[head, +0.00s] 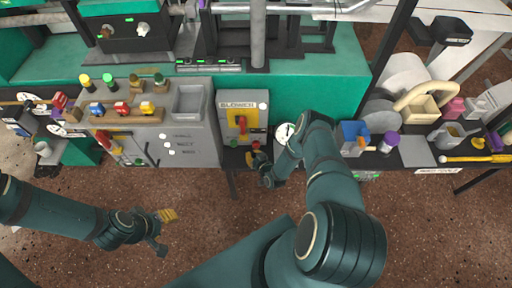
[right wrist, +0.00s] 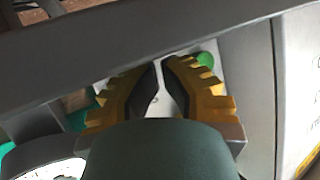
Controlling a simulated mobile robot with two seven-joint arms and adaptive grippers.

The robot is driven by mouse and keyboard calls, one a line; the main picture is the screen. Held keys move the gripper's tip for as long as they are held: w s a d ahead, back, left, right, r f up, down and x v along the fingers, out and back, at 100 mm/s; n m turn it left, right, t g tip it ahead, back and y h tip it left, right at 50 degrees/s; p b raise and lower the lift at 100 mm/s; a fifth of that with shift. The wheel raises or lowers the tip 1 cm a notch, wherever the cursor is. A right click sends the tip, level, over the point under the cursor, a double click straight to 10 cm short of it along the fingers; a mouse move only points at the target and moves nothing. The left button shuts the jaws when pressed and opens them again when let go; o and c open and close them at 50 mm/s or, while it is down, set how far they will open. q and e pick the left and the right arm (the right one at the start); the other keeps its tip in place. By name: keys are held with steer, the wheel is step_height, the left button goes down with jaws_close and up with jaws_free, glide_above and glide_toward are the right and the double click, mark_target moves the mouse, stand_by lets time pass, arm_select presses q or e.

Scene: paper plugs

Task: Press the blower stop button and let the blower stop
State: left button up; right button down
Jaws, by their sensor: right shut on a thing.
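The blower panel (head: 222,101) is a grey box with a yellow plate and a red handle, labelled BLOWER. Below it sit a green button (head: 233,143) and a red button (head: 256,144). My right gripper (head: 257,158) is at the red button's lower side; whether it touches the button cannot be told. In the right wrist view its yellow fingers (right wrist: 163,62) are close together at a pale plate, with the green button (right wrist: 205,60) just right of them. What lies between the fingertips is hidden, and the red button does not show there. My left gripper (head: 166,230) is open and empty, low over the floor.
A grey cabinet (head: 195,150) with colored knobs stands left of the panel. A white dial gauge (head: 284,132) is right of my right gripper and shows in the right wrist view (right wrist: 50,168). A cluttered tool shelf (head: 420,158) is at right. The brown floor in front is clear.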

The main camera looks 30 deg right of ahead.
steer(key=shift+w+d, duration=0.2)
steer(key=shift+w, duration=0.15)
steer(key=shift+w+d, duration=0.3)
steer(key=shift+w, duration=0.15)
stand_by(1.2)
steer(key=shift+s+a+p, duration=0.35)
steer(key=shift+s+a, duration=0.15)
steer(key=shift+s, duration=0.3)
steer(key=shift+s, duration=0.1)
steer(key=shift+s+a+p, duration=0.45)
steer(key=shift+s+a, duration=0.15)
steer(key=shift+s, duration=0.3)
steer(key=shift+s+a+p, duration=0.2)
steer(key=shift+s+a, duration=0.15)
steer(key=shift+s, duration=0.25)
steer(key=shift+s+a+p, duration=0.2)
steer(key=shift+s+a, duration=0.15)
steer(key=shift+s, duration=0.2)
